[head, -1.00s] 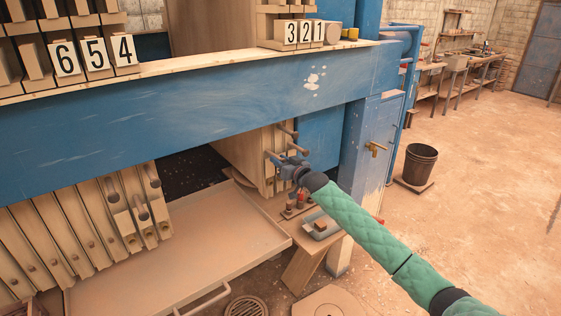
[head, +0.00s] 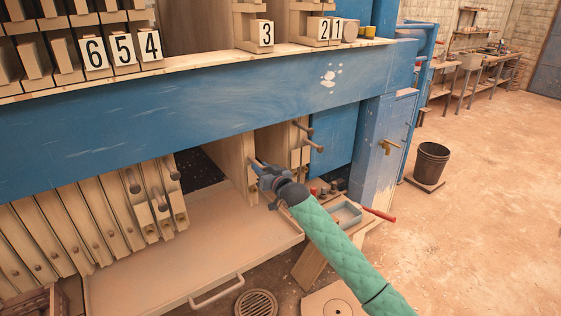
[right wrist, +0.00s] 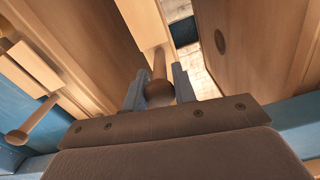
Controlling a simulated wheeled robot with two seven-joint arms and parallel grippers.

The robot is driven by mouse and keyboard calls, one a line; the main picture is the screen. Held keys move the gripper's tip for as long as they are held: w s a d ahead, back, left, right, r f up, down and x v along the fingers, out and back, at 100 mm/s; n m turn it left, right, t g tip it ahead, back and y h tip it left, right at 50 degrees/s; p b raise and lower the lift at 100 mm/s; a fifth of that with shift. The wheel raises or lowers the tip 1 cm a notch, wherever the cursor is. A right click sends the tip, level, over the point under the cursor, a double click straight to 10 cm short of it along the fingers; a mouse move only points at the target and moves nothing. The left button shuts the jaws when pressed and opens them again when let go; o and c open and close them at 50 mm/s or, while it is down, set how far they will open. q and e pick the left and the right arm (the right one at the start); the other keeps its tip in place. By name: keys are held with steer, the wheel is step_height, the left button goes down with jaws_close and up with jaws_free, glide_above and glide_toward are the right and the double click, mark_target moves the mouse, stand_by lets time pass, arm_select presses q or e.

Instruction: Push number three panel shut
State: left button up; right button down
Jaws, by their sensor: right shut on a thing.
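The number three panel is a tan wooden plate. Its white "3" tag (head: 266,33) shows above the blue beam and its lower body (head: 236,158) below it. It stands upright with a gap to the panels tagged 2 and 1 (head: 331,29) on its right, and a wider gap to the 6, 5, 4 panels (head: 122,48) on its left. My right gripper (head: 258,166) is at its lower front edge, shut on its handle. In the right wrist view, the round handle knob (right wrist: 159,93) sits between the two fingers. My left gripper is not in view.
A blue beam (head: 200,88) crosses above my right arm. A tan tray (head: 190,265) with a bar handle lies below the panels. A small bench with a blue tray (head: 347,215) and a red-handled tool (head: 378,214) is right of my gripper. A bucket (head: 431,162) stands farther right.

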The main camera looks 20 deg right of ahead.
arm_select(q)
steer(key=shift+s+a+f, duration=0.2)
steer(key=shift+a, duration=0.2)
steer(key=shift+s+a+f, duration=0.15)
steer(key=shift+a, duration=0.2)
arm_select(e)
steer(key=s+a, duration=0.4)
steer(key=a, duration=0.7)
steer(key=s+a, duration=0.4)
steer(key=a, duration=0.7)
steer(key=shift+a, duration=0.2)
steer(key=c, duration=1.3)
jaws_free()
steer(key=shift+a, duration=0.1)
steer(key=shift+c, duration=0.2)
steer(key=shift+o, duration=1.1)
steer(key=shift+s+a, duration=0.1)
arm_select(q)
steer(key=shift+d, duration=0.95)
